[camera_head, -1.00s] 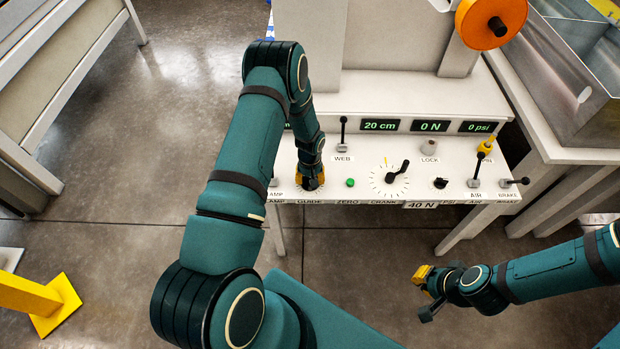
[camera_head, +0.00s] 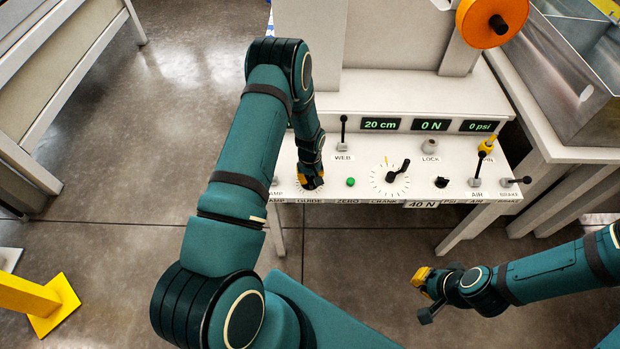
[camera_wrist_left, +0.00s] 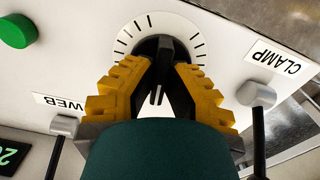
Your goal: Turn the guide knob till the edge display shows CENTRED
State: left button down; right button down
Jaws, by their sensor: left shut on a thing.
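My left gripper (camera_head: 311,180) is over the guide dial on the white control panel. In the left wrist view its yellow fingers (camera_wrist_left: 160,75) are closed around the black guide knob (camera_wrist_left: 163,50), which sits in a white dial (camera_wrist_left: 201,45) with black tick marks. The head view shows the GUIDE label below, with the knob hidden by the gripper. No edge display reading CENTRED is visible; my left arm covers the left end of the display row. My right gripper (camera_head: 424,284) is off to the right, away from the panel; its jaw opening is unclear.
Displays read 20 cm (camera_head: 381,124), 0 N (camera_head: 430,125) and 0 psi (camera_head: 483,126). The WEB lever (camera_head: 343,130), green button (camera_head: 351,182) and crank (camera_head: 397,172) stand right of the gripper. The CLAMP lever (camera_wrist_left: 257,97) is close beside it.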

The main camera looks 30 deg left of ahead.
aim_at(310, 177)
pick_arm(q)
jog(key=n+b, duration=0.1)
jog(key=n, duration=0.1)
jog(key=shift+f+n, duration=0.1)
jog(key=shift+n, duration=0.2)
jog(key=n+b, duration=0.1)
jog(key=n, duration=0.1)
jog(key=shift+n, duration=0.4)
jog(key=n, duration=0.4)
jog(key=shift+n+b, duration=0.3)
jog(key=shift+s, duration=0.1)
jog(key=c, duration=1)
grip_release()
notch_tip(310, 177, up, 12)
